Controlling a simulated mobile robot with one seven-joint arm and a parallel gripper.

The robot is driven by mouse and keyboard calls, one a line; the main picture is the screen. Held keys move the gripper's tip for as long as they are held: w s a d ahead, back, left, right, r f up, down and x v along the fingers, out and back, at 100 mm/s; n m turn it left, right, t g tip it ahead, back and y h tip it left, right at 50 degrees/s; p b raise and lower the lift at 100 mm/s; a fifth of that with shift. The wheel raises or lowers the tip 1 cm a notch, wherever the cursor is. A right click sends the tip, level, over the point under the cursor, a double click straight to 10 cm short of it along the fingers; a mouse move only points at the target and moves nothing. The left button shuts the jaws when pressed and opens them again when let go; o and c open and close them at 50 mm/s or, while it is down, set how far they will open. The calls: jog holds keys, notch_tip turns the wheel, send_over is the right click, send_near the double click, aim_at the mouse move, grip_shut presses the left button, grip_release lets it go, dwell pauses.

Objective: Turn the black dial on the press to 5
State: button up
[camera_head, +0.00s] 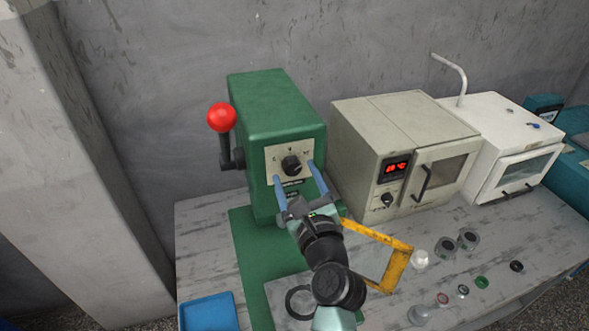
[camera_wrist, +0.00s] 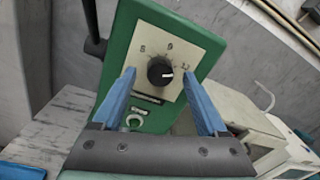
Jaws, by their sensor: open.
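The black dial (camera_head: 291,165) sits on a pale plate on the front of the green press (camera_head: 276,112). In the wrist view the dial (camera_wrist: 160,72) is round, with a white pointer mark towards its right side. Numbers stand around it on the plate (camera_wrist: 150,45); the left one looks like 5, but they are small. My gripper (camera_head: 295,172) is open, its two blue fingers spread to either side of the dial. In the wrist view the gripper (camera_wrist: 157,78) shows the dial between the fingertips, and I see no clear contact.
A lever with a red ball (camera_head: 221,117) stands at the press's left side. A beige oven (camera_head: 400,140) with a red display is to the right, a white box (camera_head: 510,150) beyond it. A yellow frame (camera_head: 395,265) and several small round parts lie on the bench. A blue tray (camera_head: 208,312) is front left.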

jog(key=shift+x, duration=0.8)
grip_shut()
